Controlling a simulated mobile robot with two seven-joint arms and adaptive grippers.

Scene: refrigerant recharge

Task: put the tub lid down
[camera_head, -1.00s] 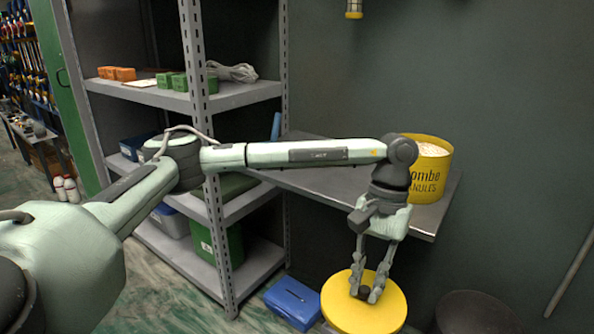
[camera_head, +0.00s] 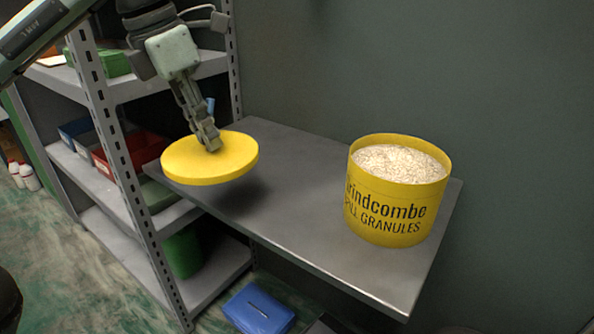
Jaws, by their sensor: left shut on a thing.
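The tub lid (camera_head: 185,164) is a round yellow disc. My left gripper (camera_head: 212,146) comes down from above and is shut on the lid near its middle. The lid hangs level over the left end of the grey metal shelf table (camera_head: 300,205), with a shadow on the surface beside it; it looks a little above the table. The open yellow tub (camera_head: 390,212), full of pale granules, stands upright at the table's right end. My right gripper is not in view.
A grey shelving unit (camera_head: 122,192) with bins stands close at the left, next to the lid. A blue box (camera_head: 258,309) lies on the floor below the table. The middle of the tabletop between lid and tub is clear.

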